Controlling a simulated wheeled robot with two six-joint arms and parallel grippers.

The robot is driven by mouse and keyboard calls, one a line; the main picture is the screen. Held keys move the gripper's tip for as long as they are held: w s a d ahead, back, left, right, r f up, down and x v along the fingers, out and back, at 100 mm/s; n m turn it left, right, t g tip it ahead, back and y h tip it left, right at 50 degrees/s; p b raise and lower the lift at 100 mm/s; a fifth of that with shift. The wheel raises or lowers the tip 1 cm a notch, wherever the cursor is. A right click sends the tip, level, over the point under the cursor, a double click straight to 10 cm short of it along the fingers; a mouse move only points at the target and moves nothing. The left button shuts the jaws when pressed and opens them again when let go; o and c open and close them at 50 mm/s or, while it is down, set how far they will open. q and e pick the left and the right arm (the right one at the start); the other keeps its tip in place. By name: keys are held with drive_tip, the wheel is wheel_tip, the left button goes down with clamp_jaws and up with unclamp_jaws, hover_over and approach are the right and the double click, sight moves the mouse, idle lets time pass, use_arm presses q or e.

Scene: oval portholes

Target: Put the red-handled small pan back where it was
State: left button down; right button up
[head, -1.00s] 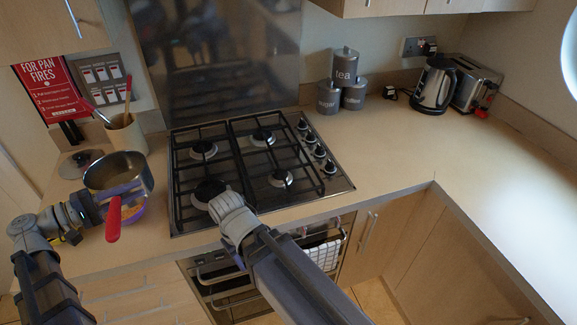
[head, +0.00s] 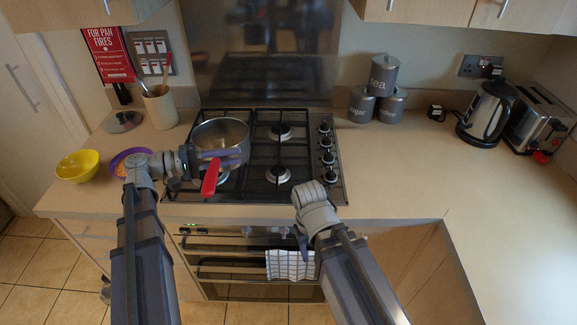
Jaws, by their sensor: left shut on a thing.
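The small pan (head: 222,134) is a steel pan with a red handle (head: 210,180) pointing toward me. It is over the left burners of the hob (head: 262,180); I cannot tell whether it touches the grate. My left gripper (head: 222,158) reaches in from the left and is shut on the pan near its handle. My right arm ends in front of the hob's right edge, with its rounded grey wrist (head: 312,200) showing. The fingers of the right gripper are not clearly visible.
A yellow bowl (head: 78,166), a purple bowl (head: 118,166), a glass lid (head: 124,122) and a utensil pot (head: 160,108) are left of the hob. Grey canisters (head: 382,78), a kettle (head: 487,115) and a toaster (head: 540,118) stand right. The right counter's front is clear.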

use_arm(q)
drive_tip(key=w+d+r+m+g+p, duration=0.15)
drive_tip(key=w+d, duration=0.25)
drive_tip(key=d, duration=1.1)
wheel_tip(320, 180, down, 10)
drive_tip(key=b, duration=1)
drive_tip(key=shift+w+a+r+h, duration=0.15)
drive_tip(key=shift+a+h, duration=0.1)
drive_tip(key=shift+h, duration=0.05)
drive_tip(key=shift+f+b, duration=0.4)
drive_tip(key=shift+b, duration=0.1)
drive_tip(key=c, duration=0.8)
unclamp_jaws()
drive_tip(key=shift+r, duration=0.1)
